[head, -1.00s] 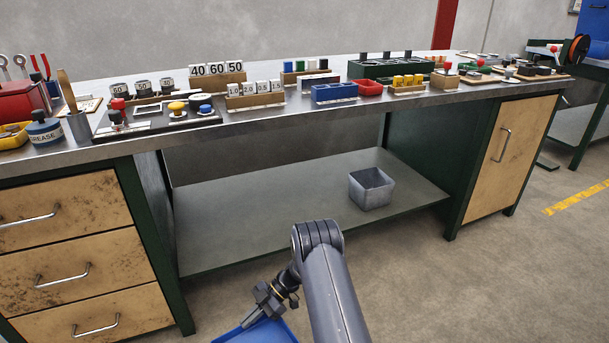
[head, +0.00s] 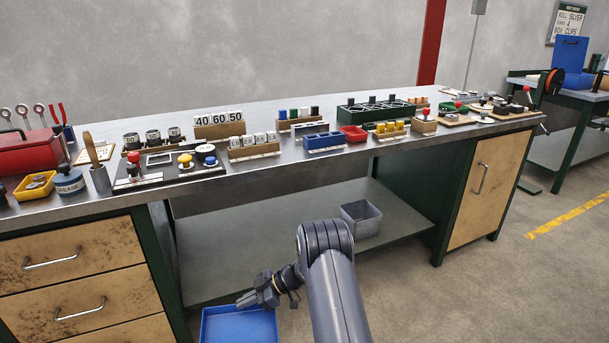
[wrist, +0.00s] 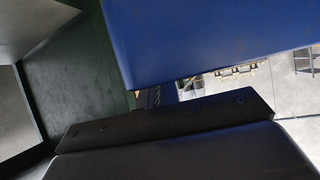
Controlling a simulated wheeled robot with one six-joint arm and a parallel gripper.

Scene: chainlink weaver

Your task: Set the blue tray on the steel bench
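The blue tray (head: 238,326) is at the bottom of the head view, in front of the bench and below its top, partly cut off by the frame edge. My gripper (head: 248,298) is at its far rim and appears shut on it. In the wrist view the tray (wrist: 210,40) is a large blue surface across the top, close against the dark gripper (wrist: 165,120). The fingertips' contact is partly hidden. The steel bench (head: 250,172) runs across the head view, its grey top crowded with small items.
Bare steel shows along the front edge and in narrow patches behind. A grey bin (head: 361,218) sits on the lower shelf. Drawers (head: 75,255) flank the left.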

